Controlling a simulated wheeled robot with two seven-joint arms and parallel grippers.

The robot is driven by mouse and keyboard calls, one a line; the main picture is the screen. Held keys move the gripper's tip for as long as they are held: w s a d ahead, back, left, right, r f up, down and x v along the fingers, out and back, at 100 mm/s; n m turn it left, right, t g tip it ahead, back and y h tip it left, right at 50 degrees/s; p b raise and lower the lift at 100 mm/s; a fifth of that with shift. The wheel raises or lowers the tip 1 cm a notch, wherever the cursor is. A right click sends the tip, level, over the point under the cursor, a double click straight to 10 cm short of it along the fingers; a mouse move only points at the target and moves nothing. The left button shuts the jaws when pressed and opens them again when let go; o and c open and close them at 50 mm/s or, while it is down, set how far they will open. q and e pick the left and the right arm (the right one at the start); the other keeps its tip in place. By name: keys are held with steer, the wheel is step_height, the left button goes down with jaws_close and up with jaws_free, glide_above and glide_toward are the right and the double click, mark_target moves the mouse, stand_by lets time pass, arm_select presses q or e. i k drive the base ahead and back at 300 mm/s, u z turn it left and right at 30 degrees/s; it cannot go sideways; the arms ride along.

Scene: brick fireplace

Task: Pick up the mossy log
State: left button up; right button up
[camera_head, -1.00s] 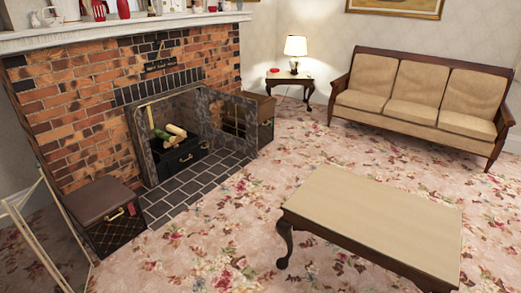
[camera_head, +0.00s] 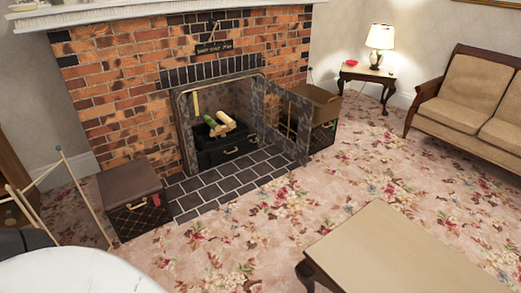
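A log with a green side, which looks like the mossy log (camera_head: 211,122), lies in the fireplace opening (camera_head: 193,143) in the head view. It rests with one or more paler logs (camera_head: 225,118) on top of a black box-like grate (camera_head: 229,147) with a handle. The logs are small here, and I cannot tell exactly where one ends and another begins. Neither of my grippers is in view.
A mesh screen (camera_head: 285,118) stands at the opening's right side. Dark hearth tiles (camera_head: 225,185) lie in front. A lidded trunk (camera_head: 131,190) stands left of the hearth, a coffee table (camera_head: 385,255) at lower right. Flowered carpet between is clear. A white rounded surface (camera_head: 85,277) fills the lower left.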

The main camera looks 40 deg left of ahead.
mark_target(210, 122)
steer(key=u, duration=0.7)
steer(key=i, duration=1)
steer(key=u, duration=0.9)
